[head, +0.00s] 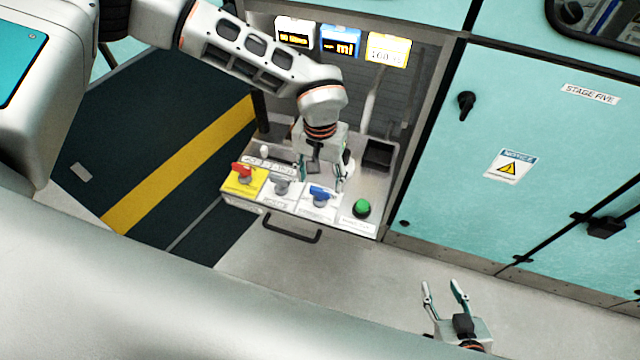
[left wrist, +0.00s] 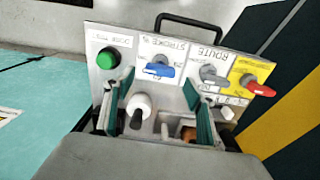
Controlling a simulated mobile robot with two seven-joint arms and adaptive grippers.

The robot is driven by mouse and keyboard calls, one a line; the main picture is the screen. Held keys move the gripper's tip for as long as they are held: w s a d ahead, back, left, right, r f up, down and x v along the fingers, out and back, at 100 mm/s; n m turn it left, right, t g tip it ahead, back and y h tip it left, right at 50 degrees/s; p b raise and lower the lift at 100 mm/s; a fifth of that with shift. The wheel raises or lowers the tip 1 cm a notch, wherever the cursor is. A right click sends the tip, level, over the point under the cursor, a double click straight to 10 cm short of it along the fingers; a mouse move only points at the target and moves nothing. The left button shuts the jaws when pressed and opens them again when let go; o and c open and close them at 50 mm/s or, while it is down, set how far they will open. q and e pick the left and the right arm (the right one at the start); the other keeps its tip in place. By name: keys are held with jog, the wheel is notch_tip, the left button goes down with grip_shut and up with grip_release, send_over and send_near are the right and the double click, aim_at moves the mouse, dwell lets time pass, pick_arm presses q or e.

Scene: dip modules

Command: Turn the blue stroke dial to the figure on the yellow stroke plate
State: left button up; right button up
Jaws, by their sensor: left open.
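The blue stroke dial (head: 320,194) is a knob on a white plate on the sloped front of the console. It also shows in the left wrist view (left wrist: 157,69), under a label reading STROKE. A yellow-framed plate (head: 388,50) hangs at the top of the bay; its small figure seems to begin with 100, but I cannot read it surely. My left gripper (head: 322,176) is open and empty just behind the blue dial, apart from it; its fingers frame it in the left wrist view (left wrist: 155,92). My right gripper (head: 446,290) is open and empty over the floor.
A red dial (head: 243,172) on a yellow base and a grey ROUTE dial (head: 281,186) stand left of the blue one, a green button (head: 361,208) right. A white-topped lever (left wrist: 138,108) stands behind. A black handle (head: 292,229) juts from the front.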

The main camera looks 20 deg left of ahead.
aim_at(320, 190)
pick_arm(q)
notch_tip(320, 190, up, 8)
dwell(0.8)
